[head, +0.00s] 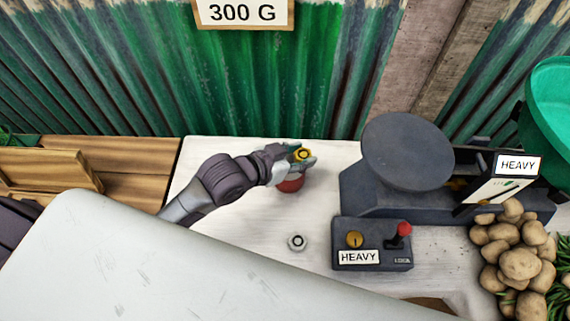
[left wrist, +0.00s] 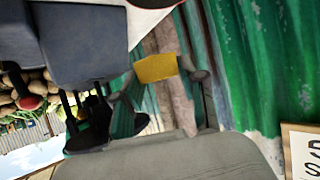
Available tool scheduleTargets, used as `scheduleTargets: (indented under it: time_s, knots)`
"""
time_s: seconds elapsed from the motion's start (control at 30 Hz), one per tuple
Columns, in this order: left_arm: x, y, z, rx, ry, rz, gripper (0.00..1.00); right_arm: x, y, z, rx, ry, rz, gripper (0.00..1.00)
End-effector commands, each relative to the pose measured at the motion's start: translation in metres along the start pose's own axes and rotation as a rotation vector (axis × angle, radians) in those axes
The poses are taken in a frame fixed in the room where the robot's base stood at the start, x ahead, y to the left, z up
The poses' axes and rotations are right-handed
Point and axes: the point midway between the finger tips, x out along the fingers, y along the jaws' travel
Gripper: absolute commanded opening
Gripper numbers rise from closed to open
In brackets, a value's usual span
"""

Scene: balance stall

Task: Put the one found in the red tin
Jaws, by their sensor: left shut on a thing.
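My left gripper (head: 303,158) is shut on a yellow weight (head: 302,155) with a dark ring on its face. In the left wrist view the yellow weight (left wrist: 155,68) sits between the fingertips. The red tin (head: 291,184) stands on the white tabletop, and the gripper and weight appear over it in the head view, partly hiding it. I cannot tell the height of the gap between them. A silver round weight (head: 297,242) lies on the table nearer to me. My right gripper is not in view.
The grey scale (head: 362,190) with its round pan (head: 407,150) stands to the right, its sign reading HEAVY. A control box (head: 372,244) with a red-knobbed lever stands before it. Potatoes (head: 519,262) lie at far right. A "300 G" sign (head: 243,12) hangs behind.

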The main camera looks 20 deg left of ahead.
Motion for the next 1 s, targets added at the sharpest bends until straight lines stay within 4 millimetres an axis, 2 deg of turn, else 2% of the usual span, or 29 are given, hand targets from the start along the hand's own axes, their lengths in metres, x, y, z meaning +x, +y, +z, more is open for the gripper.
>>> scheduleTargets:
  time_s: [0.1,0.23,0.6,1.0]
  knots:
    - [-0.003,-0.019,0.017,0.002,-0.002,-0.001,0.0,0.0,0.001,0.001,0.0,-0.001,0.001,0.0]
    - [-0.004,-0.03,0.025,0.0,0.0,-0.001,0.0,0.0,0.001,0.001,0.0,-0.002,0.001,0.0]
    - [0.014,-0.031,0.06,-0.001,0.002,0.0,0.0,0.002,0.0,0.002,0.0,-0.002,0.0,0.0]
    - [0.017,-0.031,0.065,0.0,0.002,0.0,0.0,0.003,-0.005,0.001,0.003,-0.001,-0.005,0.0]
